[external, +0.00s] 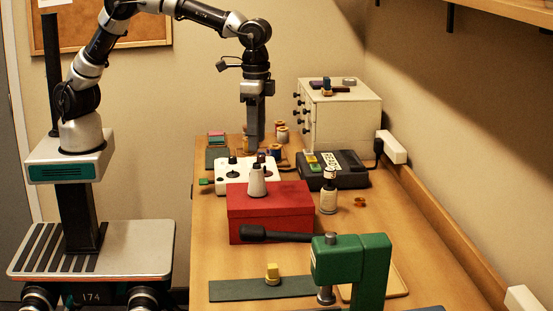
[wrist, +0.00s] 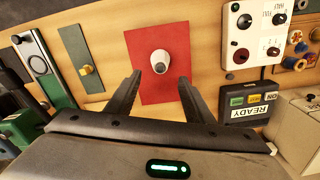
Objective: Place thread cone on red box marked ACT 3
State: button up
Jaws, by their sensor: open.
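The thread cone (external: 257,181) is whitish-grey and stands upright on top of the red box (external: 270,221). No ACT 3 marking can be read on the box's visible faces. In the wrist view the cone (wrist: 160,62) sits near the middle of the red top (wrist: 163,29), seen from above.
A white panel with black knobs (external: 230,178) and a black READY box (external: 345,174) stand behind the red box. A small bottle (external: 329,192) is at its right. A green clamp-like tool (external: 350,265) with a black handle stands in front. A white drawer cabinet (external: 345,115) is at the back.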

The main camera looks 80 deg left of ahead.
jog(key=shift+r, duration=1.65)
